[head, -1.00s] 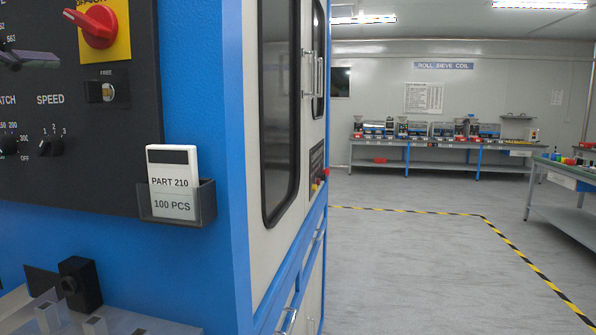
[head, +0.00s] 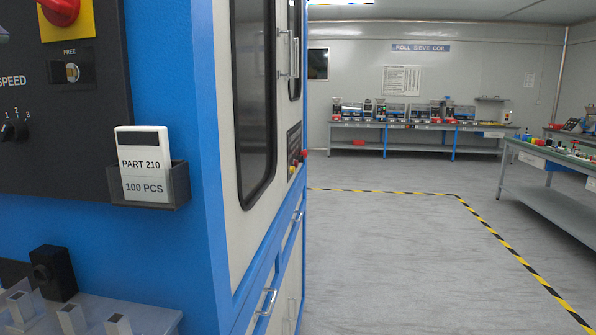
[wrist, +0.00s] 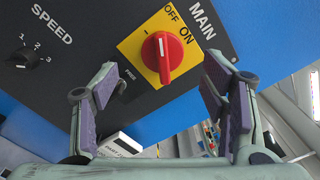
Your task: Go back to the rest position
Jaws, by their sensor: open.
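My gripper (wrist: 158,88) is open in the wrist view, with its two purple-padded fingers apart and nothing between them. Beyond the fingers is the machine's dark control panel (wrist: 95,50). Its red main switch (wrist: 162,57) sits on a yellow plate marked OFF and ON, apart from the fingers. The SPEED knob (wrist: 24,58) is to the left. In the head view the red switch (head: 60,10) is cut by the top edge. My gripper is not clearly visible there.
Open floor (head: 390,250) with yellow-black tape lies right, before a back bench (head: 400,125) and a side table (head: 550,190).

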